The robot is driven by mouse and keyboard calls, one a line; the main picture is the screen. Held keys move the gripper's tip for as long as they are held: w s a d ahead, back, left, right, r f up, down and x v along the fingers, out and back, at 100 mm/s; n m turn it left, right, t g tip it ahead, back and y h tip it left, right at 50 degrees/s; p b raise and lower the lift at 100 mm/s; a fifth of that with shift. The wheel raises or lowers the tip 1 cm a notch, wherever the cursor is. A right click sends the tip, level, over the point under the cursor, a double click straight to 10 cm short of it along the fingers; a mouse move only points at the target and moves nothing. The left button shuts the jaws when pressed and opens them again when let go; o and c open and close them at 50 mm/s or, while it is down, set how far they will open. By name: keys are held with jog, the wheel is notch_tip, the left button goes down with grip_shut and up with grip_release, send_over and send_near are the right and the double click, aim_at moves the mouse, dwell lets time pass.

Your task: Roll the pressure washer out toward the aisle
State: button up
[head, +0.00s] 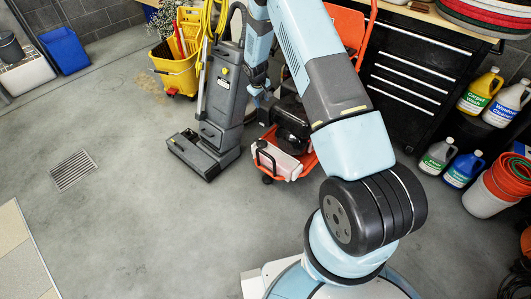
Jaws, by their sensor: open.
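The pressure washer (292,120) stands right of the picture's middle, with an orange frame, a black engine and small wheels. It is upright on the floor in front of the black tool cabinet. My arm crosses in front of it and hides much of its middle and right side. My gripper (263,96) is at the washer's left side, close to the engine, and is open. I cannot tell whether its fingers touch or surround any part of the washer.
A grey upright floor cleaner (212,115) stands close on the washer's left, with a yellow mop bucket (178,72) behind it. The black drawer cabinet (415,65) and several bottles are at the right. Open floor (130,200) with a drain grate (73,170) lies at the left.

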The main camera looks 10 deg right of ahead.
jog(key=n, duration=0.2)
send_near(265, 153)
jog(key=shift+g, duration=0.4)
jog(key=f, duration=0.3)
jog(key=w+d+f, duration=0.1)
jog(key=f, duration=0.1)
jog(key=w+f, duration=0.1)
jog(key=f, duration=0.2)
jog(key=shift+d+f, duration=0.25)
jog(key=shift+f, duration=0.05)
jog(key=shift+c, duration=0.4)
grip_shut()
